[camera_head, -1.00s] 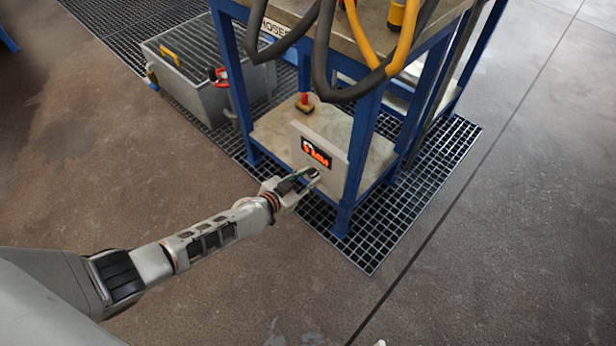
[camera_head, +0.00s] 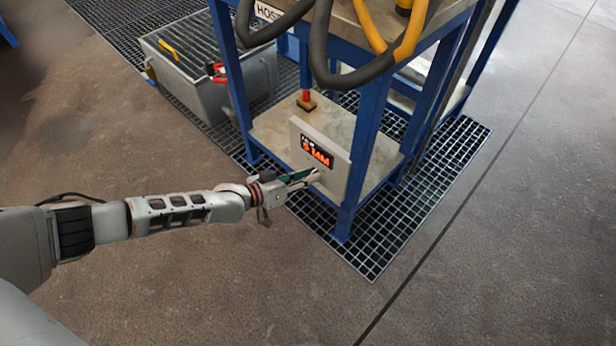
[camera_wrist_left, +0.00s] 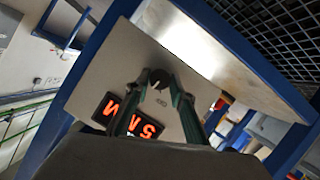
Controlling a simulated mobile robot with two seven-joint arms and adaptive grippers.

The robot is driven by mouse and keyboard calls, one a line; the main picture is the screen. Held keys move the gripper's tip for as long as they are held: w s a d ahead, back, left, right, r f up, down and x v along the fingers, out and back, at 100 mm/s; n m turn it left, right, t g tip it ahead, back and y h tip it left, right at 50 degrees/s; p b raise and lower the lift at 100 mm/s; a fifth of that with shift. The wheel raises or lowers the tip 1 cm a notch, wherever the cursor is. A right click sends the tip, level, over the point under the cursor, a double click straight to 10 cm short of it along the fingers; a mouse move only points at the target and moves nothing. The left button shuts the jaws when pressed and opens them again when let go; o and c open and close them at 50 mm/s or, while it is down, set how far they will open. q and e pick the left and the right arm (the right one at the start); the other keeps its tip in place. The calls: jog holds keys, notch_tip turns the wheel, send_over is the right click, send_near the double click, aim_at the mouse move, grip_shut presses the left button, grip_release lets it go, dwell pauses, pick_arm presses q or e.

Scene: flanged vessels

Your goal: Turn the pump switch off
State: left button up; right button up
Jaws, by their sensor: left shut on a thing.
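The pump switch is a small dark round knob (camera_wrist_left: 158,76) on a pale grey panel (camera_head: 334,174) below an orange lit display (camera_head: 317,152). The panel stands at the front of the blue stand's lower shelf. My left gripper (camera_head: 314,176) is at the panel, its fingers hiding the knob in the head view. In the left wrist view the two green-grey fingers of this gripper (camera_wrist_left: 159,88) are on either side of the knob, closed on it. The lit display (camera_wrist_left: 128,116) also shows there, partly behind a finger. My right gripper is out of view.
Dark and yellow hoses (camera_head: 340,70) hang over the stand's upper level. A grey bin (camera_head: 205,75) stands behind to the left. Floor in front is clear.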

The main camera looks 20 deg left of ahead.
pick_arm(q)
jog(key=n+h, duration=0.1)
jog(key=n, duration=0.1)
jog(key=n+h, duration=0.1)
jog(key=n, duration=0.1)
jog(key=n+h, duration=0.1)
jog(key=n, duration=0.1)
jog(key=shift+a+f+n+h, duration=0.25)
jog(key=shift+f+n+h, duration=0.05)
jog(key=shift+n+h, duration=0.1)
dwell(0.5)
jog(key=o, duration=1.1)
jog(key=v, duration=1.2)
jog(key=shift+f, duration=0.15)
